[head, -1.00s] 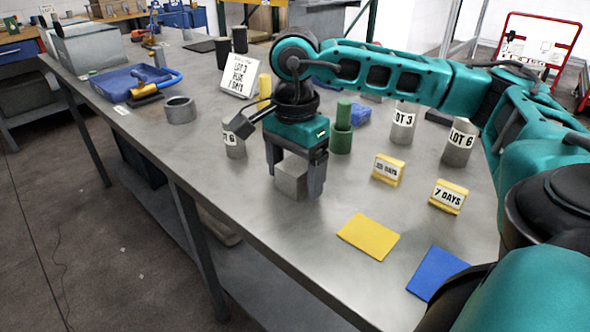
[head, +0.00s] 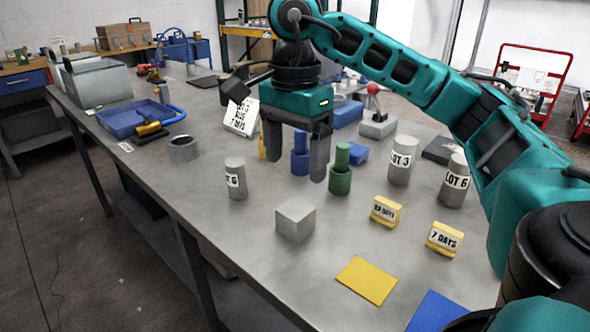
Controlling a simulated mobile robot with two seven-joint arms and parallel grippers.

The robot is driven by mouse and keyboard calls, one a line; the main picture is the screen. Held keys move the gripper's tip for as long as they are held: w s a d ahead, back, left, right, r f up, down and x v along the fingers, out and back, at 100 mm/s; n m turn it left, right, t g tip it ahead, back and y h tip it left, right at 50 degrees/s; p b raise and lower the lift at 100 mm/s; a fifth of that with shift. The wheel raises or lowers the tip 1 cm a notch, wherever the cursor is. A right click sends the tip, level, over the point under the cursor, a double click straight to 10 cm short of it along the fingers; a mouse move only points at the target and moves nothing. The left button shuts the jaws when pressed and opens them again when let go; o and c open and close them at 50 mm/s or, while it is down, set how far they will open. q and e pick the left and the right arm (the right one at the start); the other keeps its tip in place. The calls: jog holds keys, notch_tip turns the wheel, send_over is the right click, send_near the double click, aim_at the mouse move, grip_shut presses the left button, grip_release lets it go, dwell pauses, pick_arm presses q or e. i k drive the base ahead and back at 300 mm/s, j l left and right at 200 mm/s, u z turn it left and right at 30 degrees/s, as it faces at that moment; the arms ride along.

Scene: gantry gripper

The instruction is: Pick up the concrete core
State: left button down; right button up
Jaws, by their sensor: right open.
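Several grey concrete cylinders stand upright on the metal table (head: 215,240). A slim one with a label ending in 6 (head: 235,178) is left of centre, a "LOT 3" cylinder (head: 402,160) is right of centre, and a "LOT 6" cylinder (head: 455,182) is at the right. I cannot tell which is the concrete core. A plain grey concrete cube (head: 295,220) sits nearer the front. My right gripper (head: 297,167) is open and empty, fingers pointing down, in the air above the table and clear of the cube. My left gripper is not in view.
Green (head: 340,172) and blue (head: 299,154) stepped cylinders stand by the gripper. A grey ring (head: 183,149) and blue tray (head: 125,120) are at the left. The table's front left is bare.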

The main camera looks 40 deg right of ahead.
aim_at(235, 171)
jog(key=k+j, duration=0.75)
jog(key=j, duration=0.2)
